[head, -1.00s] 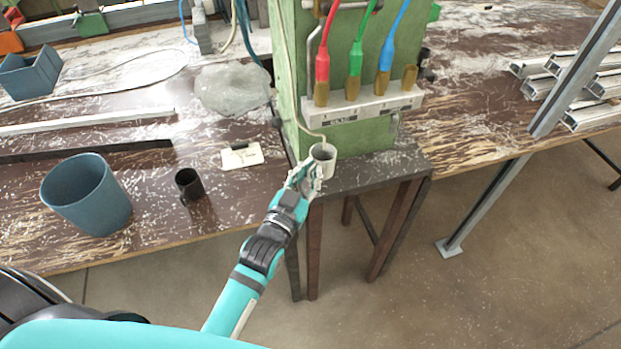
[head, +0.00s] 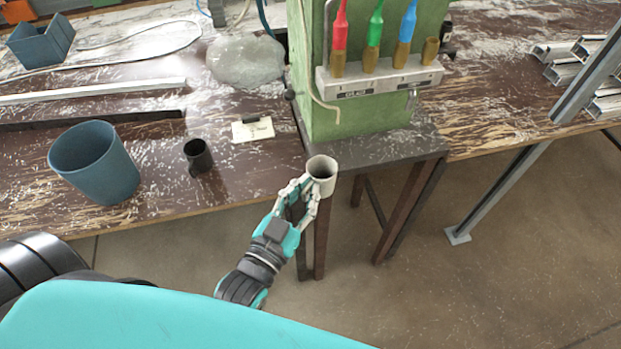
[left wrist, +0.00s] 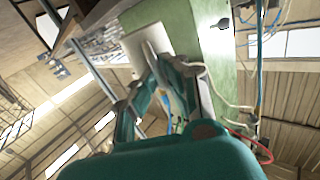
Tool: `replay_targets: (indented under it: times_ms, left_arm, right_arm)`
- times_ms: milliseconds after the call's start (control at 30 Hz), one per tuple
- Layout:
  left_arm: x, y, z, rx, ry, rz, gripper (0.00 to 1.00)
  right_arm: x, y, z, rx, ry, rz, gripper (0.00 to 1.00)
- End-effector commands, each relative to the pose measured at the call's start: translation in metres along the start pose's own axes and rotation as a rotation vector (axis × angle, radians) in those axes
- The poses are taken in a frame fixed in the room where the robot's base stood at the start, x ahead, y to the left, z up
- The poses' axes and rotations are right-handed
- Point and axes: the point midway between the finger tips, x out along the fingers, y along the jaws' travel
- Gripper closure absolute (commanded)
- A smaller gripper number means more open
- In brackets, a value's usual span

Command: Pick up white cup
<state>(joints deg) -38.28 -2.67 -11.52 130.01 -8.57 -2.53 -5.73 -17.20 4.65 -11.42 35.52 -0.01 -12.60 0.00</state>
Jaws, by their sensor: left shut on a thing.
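The white cup (head: 323,178) is small and cylindrical, with its open top facing up. It is at the front corner of the small dark stand below the green machine. My left gripper (head: 312,190) is shut on the cup from its lower left side. In the left wrist view a pale surface that looks like the cup (left wrist: 148,45) lies between the fingers (left wrist: 160,65) of my left gripper. The cup's lower left side is partly hidden by the fingers. My right gripper is not in view.
The green machine (head: 355,115) with colored handles stands just behind the cup. A blue bin (head: 95,165) and a black cup (head: 198,158) stand on the worn bench (head: 235,180) at left. A metal post (head: 515,175) stands at right. Open floor lies in front.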

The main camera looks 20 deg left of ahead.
Motion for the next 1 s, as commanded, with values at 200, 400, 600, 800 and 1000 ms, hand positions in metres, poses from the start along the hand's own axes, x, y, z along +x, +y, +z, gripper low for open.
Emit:
replay_targets:
  times_ms: [200, 400, 600, 800, 1000]
  left_arm:
    - [-0.018, 0.004, -0.001, -0.001, -0.001, 0.000, 1.00]
    - [-0.028, 0.005, -0.003, -0.001, -0.001, 0.000, 1.00]
    - [-0.033, 0.006, -0.004, -0.001, 0.000, 0.000, 1.00]
    - [-0.035, 0.006, -0.005, -0.001, 0.001, -0.001, 1.00]
    - [-0.035, 0.006, -0.005, -0.001, 0.001, -0.001, 1.00]
  right_arm:
    - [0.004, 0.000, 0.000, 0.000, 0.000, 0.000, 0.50]
    - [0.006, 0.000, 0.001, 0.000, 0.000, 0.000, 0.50]
    - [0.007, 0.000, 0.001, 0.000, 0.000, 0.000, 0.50]
    - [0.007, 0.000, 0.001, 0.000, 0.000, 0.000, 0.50]
    - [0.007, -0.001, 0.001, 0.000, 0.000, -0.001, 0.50]
